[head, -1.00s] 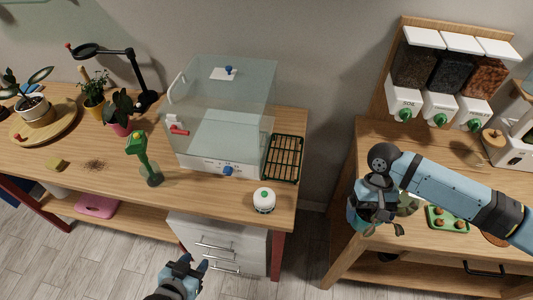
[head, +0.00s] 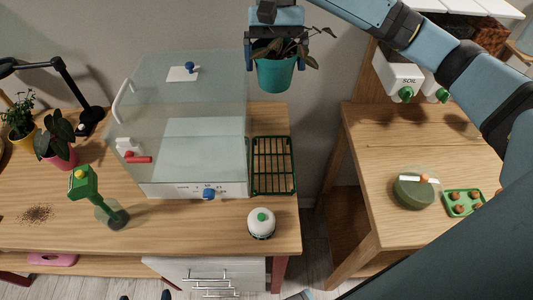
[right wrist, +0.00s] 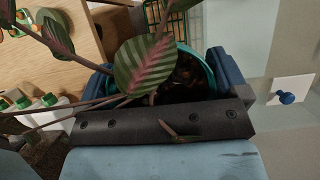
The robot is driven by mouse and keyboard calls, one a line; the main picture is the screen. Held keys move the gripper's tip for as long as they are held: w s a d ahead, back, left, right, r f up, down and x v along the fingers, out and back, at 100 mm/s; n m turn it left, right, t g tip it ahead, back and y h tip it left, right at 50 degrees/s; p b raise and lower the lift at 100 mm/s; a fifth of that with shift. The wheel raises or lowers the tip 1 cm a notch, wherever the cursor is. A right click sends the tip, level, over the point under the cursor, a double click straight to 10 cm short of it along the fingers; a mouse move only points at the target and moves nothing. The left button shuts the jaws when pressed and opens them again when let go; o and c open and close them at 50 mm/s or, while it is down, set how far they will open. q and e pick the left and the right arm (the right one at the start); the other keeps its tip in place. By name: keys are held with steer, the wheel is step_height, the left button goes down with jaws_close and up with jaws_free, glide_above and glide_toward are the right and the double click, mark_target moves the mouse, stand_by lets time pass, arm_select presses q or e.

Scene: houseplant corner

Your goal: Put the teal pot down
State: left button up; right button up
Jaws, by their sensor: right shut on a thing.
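The teal pot (head: 275,75) holds a plant with striped dark leaves and is in the air at the top middle of the head view. My right gripper (head: 276,58) is shut on the pot, with a finger on either side of it. In the right wrist view the pot's teal rim (right wrist: 209,72) and dark soil show between the fingers, and a striped leaf (right wrist: 148,65) covers part of them. The pot is apart from the tables. My left gripper (head: 145,297) shows only as two separated fingertips at the bottom edge, with nothing visible between them.
A clear glass case (head: 190,115) stands on the left table, beside a green wire rack (head: 272,166). A white round container (head: 261,224) is near the front edge. The right table has bare wood (head: 390,140), a round green dish (head: 417,190) and a green tray (head: 463,204).

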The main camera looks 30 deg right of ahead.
steer(key=shift+s+f, duration=0.2)
steer(key=shift+f, duration=13.45)
arm_select(q)
steer(key=shift+s+a+f, duration=0.15)
steer(key=shift+s+f, duration=0.25)
steer(key=shift+f, duration=0.05)
arm_select(e)
steer(key=o, duration=0.7)
steer(key=shift+f, duration=0.1)
steer(key=shift+o, duration=0.4)
steer(key=shift+b, duration=0.35)
arm_select(q)
steer(key=shift+f, duration=0.2)
arm_select(e)
steer(key=v, duration=1.2)
